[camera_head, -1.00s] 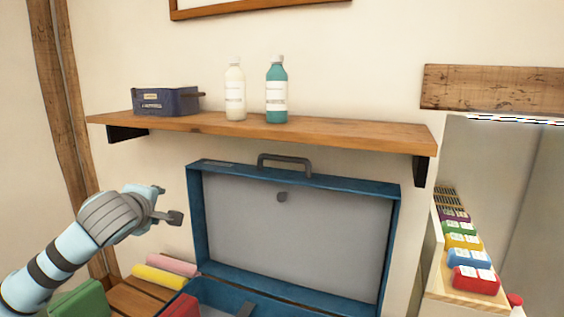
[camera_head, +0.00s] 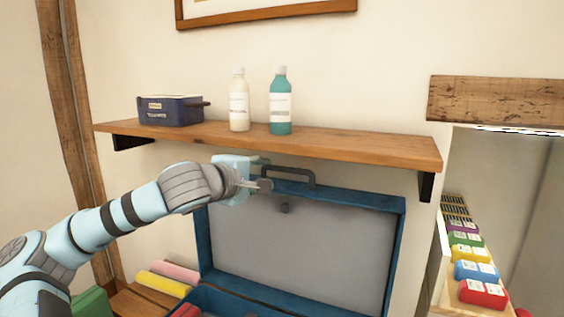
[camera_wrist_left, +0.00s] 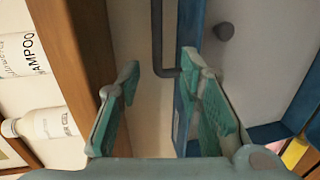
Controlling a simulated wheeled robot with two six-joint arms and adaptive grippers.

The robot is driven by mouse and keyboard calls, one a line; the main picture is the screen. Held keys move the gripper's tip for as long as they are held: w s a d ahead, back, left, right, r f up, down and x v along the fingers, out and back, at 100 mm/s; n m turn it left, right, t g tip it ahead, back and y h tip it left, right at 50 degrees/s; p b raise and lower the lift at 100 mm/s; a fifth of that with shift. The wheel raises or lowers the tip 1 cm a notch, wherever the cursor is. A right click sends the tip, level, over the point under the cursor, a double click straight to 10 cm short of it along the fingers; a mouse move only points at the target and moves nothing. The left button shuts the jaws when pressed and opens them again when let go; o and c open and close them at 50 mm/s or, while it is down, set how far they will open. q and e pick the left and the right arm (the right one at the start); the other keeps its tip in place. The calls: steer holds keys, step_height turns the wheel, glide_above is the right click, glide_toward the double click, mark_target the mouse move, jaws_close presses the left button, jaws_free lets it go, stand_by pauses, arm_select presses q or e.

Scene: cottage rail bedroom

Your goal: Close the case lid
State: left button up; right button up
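The blue case stands open below the shelf, its lid (camera_head: 300,247) raised upright with the grey lining facing me. A dark handle (camera_head: 298,173) sits on the lid's top edge and a small dark knob (camera_head: 285,208) on the lining. The case's lower part (camera_head: 215,302) is mostly cut off by the frame. My right gripper is out of view.
A wooden shelf (camera_head: 330,145) juts out just above the lid, close to my left gripper. It bears a dark blue box (camera_head: 170,112), a white bottle (camera_head: 239,106) and a teal bottle (camera_head: 280,108). Yellow (camera_head: 163,284) and pink (camera_head: 179,272) rolls lie left of the case.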

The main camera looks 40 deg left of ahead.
mark_target(275, 169)
arm_select(q)
steer(key=w+p, duration=0.1)
steer(key=p, duration=0.1)
steer(key=w+a+p, duration=0.1)
steer(key=w+p, duration=0.1)
steer(key=w+a+p, duration=0.1)
steer(key=shift+w+a+p, duration=0.15)
steer(key=shift+w+p, duration=0.15)
steer(key=shift+p, duration=0.1)
steer(key=x, duration=0.5)
steer(key=shift+w+a+f+p, duration=0.2)
steer(key=shift+w+f+p, duration=0.1)
steer(key=shift+f+p, duration=0.15)
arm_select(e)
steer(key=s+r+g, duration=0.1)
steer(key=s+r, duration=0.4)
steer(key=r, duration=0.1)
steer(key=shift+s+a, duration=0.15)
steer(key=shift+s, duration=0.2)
arm_select(q)
jaws_close()
